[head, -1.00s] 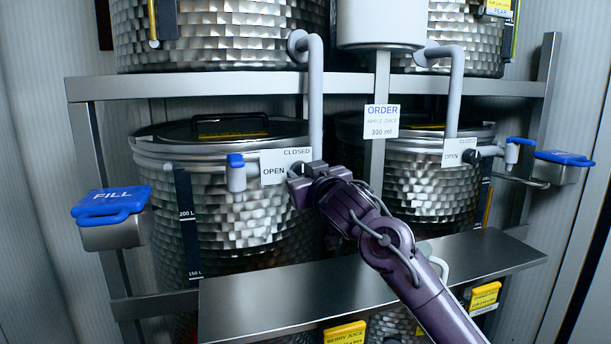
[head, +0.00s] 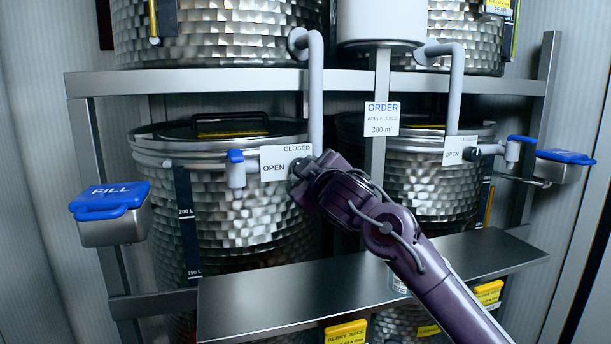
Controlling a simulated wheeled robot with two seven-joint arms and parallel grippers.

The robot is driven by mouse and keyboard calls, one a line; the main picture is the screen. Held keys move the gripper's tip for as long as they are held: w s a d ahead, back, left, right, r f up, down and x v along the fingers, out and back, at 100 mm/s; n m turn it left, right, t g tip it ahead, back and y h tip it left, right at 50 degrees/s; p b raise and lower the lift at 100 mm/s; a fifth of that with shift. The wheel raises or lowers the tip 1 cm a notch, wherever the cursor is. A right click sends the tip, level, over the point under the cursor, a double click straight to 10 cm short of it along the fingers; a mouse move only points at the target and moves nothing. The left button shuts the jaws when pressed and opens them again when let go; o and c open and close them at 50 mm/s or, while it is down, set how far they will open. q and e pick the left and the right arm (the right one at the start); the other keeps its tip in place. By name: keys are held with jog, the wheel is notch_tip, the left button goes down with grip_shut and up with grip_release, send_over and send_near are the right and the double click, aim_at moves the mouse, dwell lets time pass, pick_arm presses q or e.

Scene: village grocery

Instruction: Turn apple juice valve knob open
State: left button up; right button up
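The order card (head: 381,119) on the middle post reads apple juice, 300 ml. No apple juice name label is readable on the tanks. A white OPEN/CLOSED plate (head: 285,160) is on the front of the left middle tank (head: 235,215). My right gripper (head: 298,174) is at the lower right corner of this plate, where the valve knob is hidden behind it. I cannot tell whether its fingers are open or shut. The similar right tank shows a grey knob (head: 471,154) beside its own plate (head: 459,150). My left gripper is not in view.
A blue-topped tap (head: 236,168) is left of the plate. A blue FILL lever (head: 111,199) is at far left, another blue lever (head: 565,158) at right. A metal shelf (head: 290,300) crosses below. A container (head: 398,285) is partly hidden behind my arm.

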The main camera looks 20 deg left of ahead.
jog(key=n+b, duration=0.3)
jog(key=n, duration=0.7)
jog(key=shift+f+h, duration=0.1)
jog(key=shift+h, duration=0.2)
jog(key=shift+n, duration=0.4)
jog(key=o, duration=1)
jog(key=shift+a, duration=0.1)
jog(key=b+v, duration=0.3)
jog(key=v, duration=0.4)
jog(key=shift+s+d+b, duration=0.25)
jog(key=shift+s+b, duration=0.05)
jog(key=shift+s, duration=0.05)
